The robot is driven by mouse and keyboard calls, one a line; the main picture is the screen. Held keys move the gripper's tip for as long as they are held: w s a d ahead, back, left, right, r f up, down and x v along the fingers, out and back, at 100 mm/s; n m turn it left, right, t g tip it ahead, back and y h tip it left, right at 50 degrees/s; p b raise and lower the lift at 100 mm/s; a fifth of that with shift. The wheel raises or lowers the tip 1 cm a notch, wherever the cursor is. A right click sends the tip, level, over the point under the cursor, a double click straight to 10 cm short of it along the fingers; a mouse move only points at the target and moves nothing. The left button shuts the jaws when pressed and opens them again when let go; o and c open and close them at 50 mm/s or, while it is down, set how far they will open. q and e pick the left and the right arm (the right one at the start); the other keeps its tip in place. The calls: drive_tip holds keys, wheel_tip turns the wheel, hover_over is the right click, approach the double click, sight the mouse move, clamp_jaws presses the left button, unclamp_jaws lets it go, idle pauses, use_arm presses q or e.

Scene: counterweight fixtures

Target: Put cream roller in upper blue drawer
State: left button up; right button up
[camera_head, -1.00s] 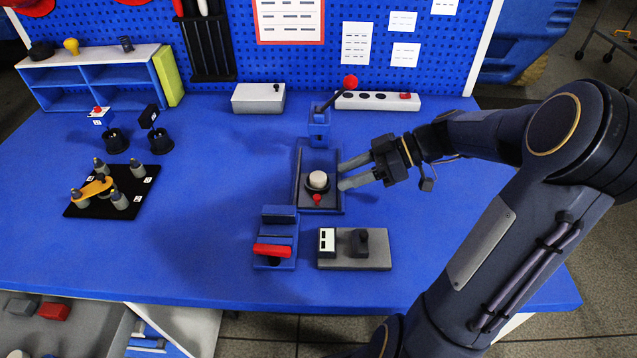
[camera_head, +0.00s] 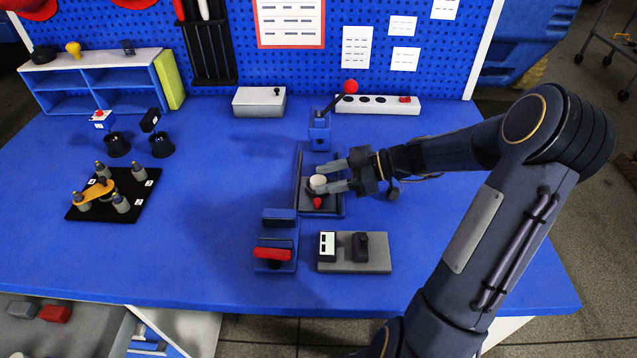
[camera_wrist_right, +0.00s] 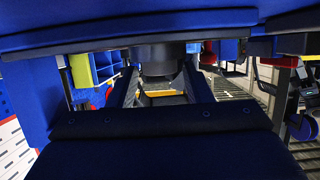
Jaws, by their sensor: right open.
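The cream roller (camera_head: 318,181) is a small pale round piece over a dark base in the blue-framed fixture (camera_head: 299,200) mid-table. My right gripper (camera_head: 327,178) reaches in from the right, open, with one finger behind and one in front of the roller. Contact cannot be told. In the right wrist view, the two fingers (camera_wrist_right: 161,92) stand apart with a dark round body (camera_wrist_right: 158,58) between and beyond them; the cream part is not distinguishable there. Blue drawer fronts (camera_head: 146,331) show below the table at bottom left; the upper one looks shut. My left gripper is not in view.
A red knob (camera_head: 317,203) sits just in front of the roller. A red-knobbed lever (camera_head: 350,87) stands behind it. A red-handled blue fixture (camera_head: 272,253) and a grey block with switches (camera_head: 370,252) stand in front. The table between these and the black pegged plate (camera_head: 112,190) is clear.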

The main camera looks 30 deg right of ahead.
drive_tip(key=c, duration=0.9)
drive_tip(key=shift+o, duration=0.2)
drive_tip(key=shift+r, duration=0.65)
drive_tip(key=r, duration=0.2)
drive_tip(key=shift+s+a+r, duration=0.15)
drive_tip(key=shift+s+r, duration=0.15)
drive_tip(key=s+a+r, duration=0.7)
drive_tip(key=s+r, duration=0.2)
drive_tip(key=s, duration=0.2)
drive_tip(key=shift+a+b, duration=0.2)
drive_tip(key=shift+b, duration=0.2)
